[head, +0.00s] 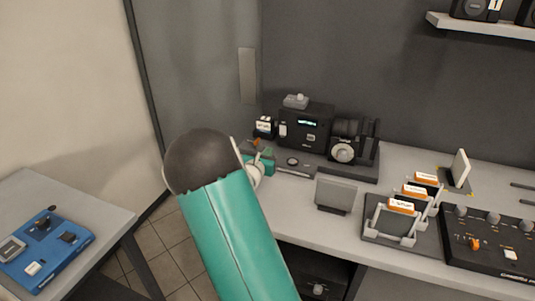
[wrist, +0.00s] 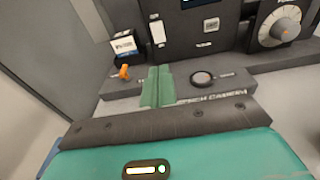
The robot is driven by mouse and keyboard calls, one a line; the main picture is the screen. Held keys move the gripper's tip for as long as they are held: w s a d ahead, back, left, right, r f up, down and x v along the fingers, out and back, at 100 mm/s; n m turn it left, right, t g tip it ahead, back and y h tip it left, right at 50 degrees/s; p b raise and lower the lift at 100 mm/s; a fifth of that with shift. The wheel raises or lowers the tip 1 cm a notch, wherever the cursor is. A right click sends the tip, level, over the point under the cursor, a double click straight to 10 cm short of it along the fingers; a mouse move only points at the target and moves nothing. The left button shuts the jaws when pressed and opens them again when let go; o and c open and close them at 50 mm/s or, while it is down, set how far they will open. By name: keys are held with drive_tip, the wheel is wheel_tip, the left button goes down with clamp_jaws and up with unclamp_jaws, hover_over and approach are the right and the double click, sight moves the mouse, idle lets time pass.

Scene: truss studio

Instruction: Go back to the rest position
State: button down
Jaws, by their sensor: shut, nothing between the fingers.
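My gripper (wrist: 157,86) shows in the wrist view as two green fingers side by side, shut with nothing between them. They are in front of the low dark base of a black machine (wrist: 200,25), between an orange lever (wrist: 124,72) and a round button (wrist: 202,78). In the head view my gripper (head: 264,160) is partly hidden behind my teal arm, at the left end of the grey bench (head: 395,160), near the machine (head: 305,127). I cannot tell whether the fingers touch the base.
A small grey panel (head: 336,194) stands on the bench right of my gripper. Further right are a rack with orange-and-white labelled cards (head: 402,206) and a black control console (head: 495,240). A blue box (head: 45,248) lies on a separate table at left. Tiled floor (head: 172,230) lies between.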

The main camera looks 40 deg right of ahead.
idle(0.5)
drive_tip(key=s+a+r+m+g+y, duration=0.2)
drive_tip(key=s+a+r+m+g, duration=0.1)
drive_tip(key=s+a+r+m, duration=0.25)
drive_tip(key=s+a+r+m+g+y, duration=0.1)
drive_tip(key=s+a+r+m+g, duration=0.1)
drive_tip(key=s+a+m, duration=0.4)
drive_tip(key=s+a+r+m+t+y, duration=0.1)
drive_tip(key=s+a+m+y, duration=0.3)
drive_tip(key=a, duration=0.5)
drive_tip(key=s+a+r+m+t+y, duration=0.1)
drive_tip(key=s+a+m+y, duration=0.3)
drive_tip(key=s+a, duration=0.3)
drive_tip(key=s+a+r+m+y, duration=0.1)
drive_tip(key=s+a+m+y, duration=0.3)
drive_tip(key=a, duration=0.8)
drive_tip(key=shift+s+a+r+t, duration=0.3)
drive_tip(key=shift+s+r+t, duration=0.1)
drive_tip(key=shift+s, duration=0.35)
drive_tip(key=shift+d, duration=0.15)
